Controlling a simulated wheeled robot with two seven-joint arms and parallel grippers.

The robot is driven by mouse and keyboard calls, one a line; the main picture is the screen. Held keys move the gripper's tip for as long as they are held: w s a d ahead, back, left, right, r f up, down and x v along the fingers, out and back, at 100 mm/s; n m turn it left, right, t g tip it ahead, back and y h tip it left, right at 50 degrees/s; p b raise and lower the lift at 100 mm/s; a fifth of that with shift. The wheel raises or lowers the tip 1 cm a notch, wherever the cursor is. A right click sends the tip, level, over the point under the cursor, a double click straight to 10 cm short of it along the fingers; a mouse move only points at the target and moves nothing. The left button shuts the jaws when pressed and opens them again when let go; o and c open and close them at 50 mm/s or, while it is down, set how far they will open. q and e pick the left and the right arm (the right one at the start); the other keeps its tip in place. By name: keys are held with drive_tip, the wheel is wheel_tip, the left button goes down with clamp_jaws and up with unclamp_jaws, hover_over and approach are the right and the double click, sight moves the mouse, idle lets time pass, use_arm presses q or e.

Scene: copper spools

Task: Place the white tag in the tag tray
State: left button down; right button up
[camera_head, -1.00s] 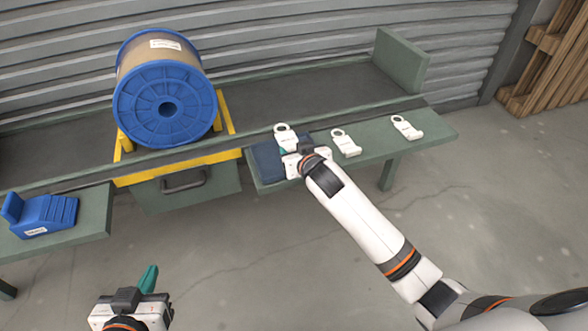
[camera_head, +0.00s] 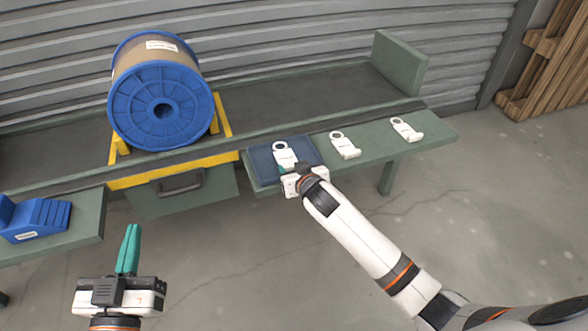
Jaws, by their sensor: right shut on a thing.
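A white tag (camera_head: 285,156) with a ring at its top is over the dark blue tag tray (camera_head: 311,147). Whether it touches the tray floor is hard to tell. My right gripper (camera_head: 287,170) is at the tag's near end and shut on it; its fingers are mostly hidden by the gripper body. My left gripper (camera_head: 130,246) is at the lower left, away from the tags, with its green fingers together and nothing visible between them. Two other white tags, one in the middle (camera_head: 345,146) and one further right (camera_head: 406,130), lie on the green side shelf.
A big blue-flanged copper spool (camera_head: 160,103) rests on a yellow cradle (camera_head: 223,115) on the bench. A grey drawer (camera_head: 181,191) is below it. A blue stepped block (camera_head: 38,219) sits on the left shelf (camera_head: 84,227). The floor in front is clear.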

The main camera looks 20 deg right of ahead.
drive_tip(key=shift+f, duration=0.15)
